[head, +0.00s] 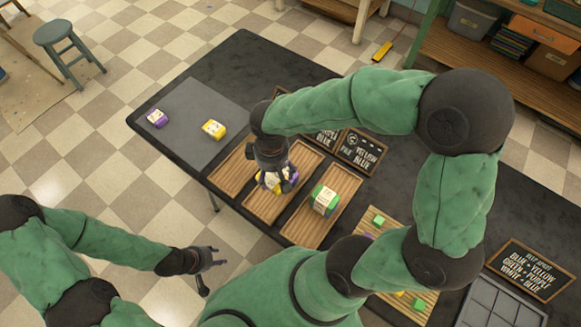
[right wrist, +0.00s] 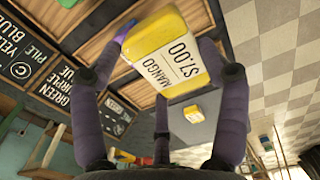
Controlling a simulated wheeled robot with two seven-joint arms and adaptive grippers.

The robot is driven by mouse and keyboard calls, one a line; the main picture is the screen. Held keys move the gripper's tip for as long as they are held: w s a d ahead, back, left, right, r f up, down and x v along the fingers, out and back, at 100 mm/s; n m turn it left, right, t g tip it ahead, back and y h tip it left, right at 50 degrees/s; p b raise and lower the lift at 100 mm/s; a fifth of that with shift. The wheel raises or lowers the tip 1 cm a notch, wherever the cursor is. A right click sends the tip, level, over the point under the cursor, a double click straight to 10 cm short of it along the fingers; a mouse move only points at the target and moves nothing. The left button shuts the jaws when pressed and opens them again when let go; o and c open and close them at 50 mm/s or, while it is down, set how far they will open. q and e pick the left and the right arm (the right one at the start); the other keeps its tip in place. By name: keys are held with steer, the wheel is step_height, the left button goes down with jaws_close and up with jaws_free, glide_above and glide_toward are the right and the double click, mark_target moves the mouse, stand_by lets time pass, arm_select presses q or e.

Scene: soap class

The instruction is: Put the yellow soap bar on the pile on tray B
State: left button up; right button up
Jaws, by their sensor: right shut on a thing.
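My right gripper (head: 275,184) is over the middle wooden tray (head: 258,212). It is shut on a yellow soap bar (right wrist: 158,50), whose white label reads MANGO $7.00 in the right wrist view. In the head view the gripper largely hides this bar. Purple soap (right wrist: 124,31) shows behind the held bar in the right wrist view; whether they touch is unclear. The tray letter B is not readable; a sign (head: 360,150) behind the trays reads C, pile, yellow, blue. My left gripper (head: 208,272) is open and empty, off the table's near edge.
A purple bar (head: 157,118) and another yellow bar (head: 214,129) lie on the grey mat (head: 190,100). The left tray (head: 232,172) looks empty. The right tray (head: 305,231) holds green-and-white soap (head: 324,201). A keep-apart sign (head: 528,270) and dark gridded tray (head: 500,305) are right.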

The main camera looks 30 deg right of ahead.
steer(key=w+d+f, duration=0.2)
steer(key=d, duration=0.1)
steer(key=b, duration=0.3)
glide_above(287, 170)
steer(key=f, duration=0.5)
steer(key=shift+s+a, duration=0.2)
steer(key=shift+s, duration=0.05)
steer(key=shift+w+d+f, duration=0.15)
steer(key=shift+f, duration=0.15)
steer(key=shift+w+d+f+b, duration=0.15)
steer(key=shift+f+b, duration=0.4)
steer(key=shift+f, duration=1.05)
steer(key=shift+f, duration=0.1)
steer(key=shift+f, duration=0.1)
steer(key=o, duration=1.2)
